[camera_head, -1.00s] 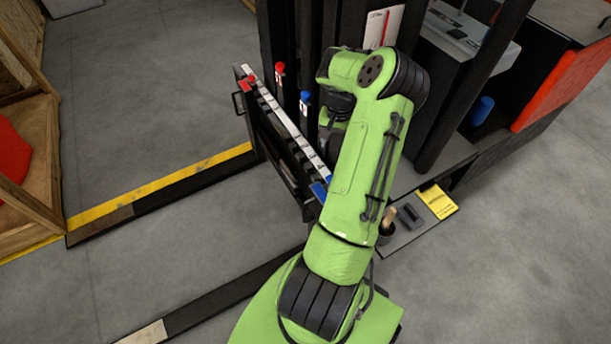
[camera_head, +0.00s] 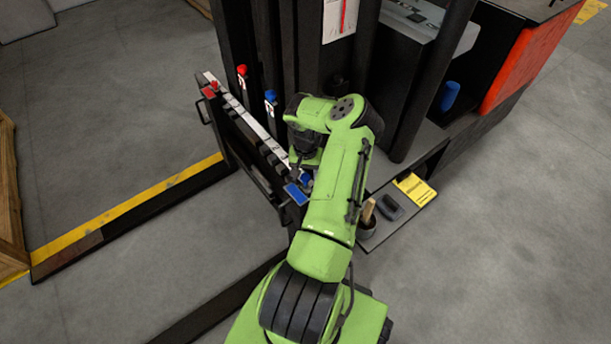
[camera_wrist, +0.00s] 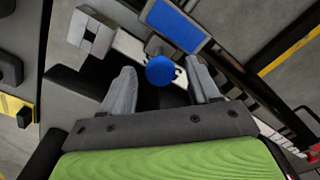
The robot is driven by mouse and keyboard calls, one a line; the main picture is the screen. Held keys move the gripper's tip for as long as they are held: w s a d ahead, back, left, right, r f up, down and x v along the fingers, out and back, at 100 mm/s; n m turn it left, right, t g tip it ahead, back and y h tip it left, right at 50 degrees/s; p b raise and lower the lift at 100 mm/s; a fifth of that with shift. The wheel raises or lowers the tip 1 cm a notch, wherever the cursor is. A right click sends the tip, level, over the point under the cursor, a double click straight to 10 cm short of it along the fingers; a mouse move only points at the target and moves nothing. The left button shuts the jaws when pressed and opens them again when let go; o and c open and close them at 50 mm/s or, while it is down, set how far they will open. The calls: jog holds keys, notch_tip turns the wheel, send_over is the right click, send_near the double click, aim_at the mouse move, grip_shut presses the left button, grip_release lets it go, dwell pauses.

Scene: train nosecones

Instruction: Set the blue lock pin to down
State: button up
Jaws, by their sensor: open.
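The blue lock pin shows in the wrist view as a round blue knob (camera_wrist: 160,71) on a short stem. It lies between the two grey fingers of my gripper (camera_wrist: 162,76), with a gap on each side. The fingers are open and hold nothing. A flat blue plate (camera_wrist: 178,25) lies just beyond the knob; in the head view the blue plate (camera_head: 297,194) is at the near end of the numbered rail (camera_head: 247,122). My gripper (camera_head: 301,168) is above that end, partly hidden by my wrist. I cannot tell the pin's height setting.
A red knob (camera_head: 213,86) sits at the rail's far end. Red-topped (camera_head: 242,71) and blue-topped (camera_head: 270,96) items stand behind the rail. Dark mast uprights (camera_head: 300,45) rise close behind. A brush cup (camera_head: 367,222) and yellow card (camera_head: 414,188) lie to the right.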

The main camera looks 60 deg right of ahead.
aim_at(306, 185)
grip_shut()
jog(key=shift+f+b, duration=0.8)
jog(key=shift+f, duration=0.95)
jog(key=shift+s+a, duration=0.1)
grip_release()
jog(key=shift+r, duration=0.1)
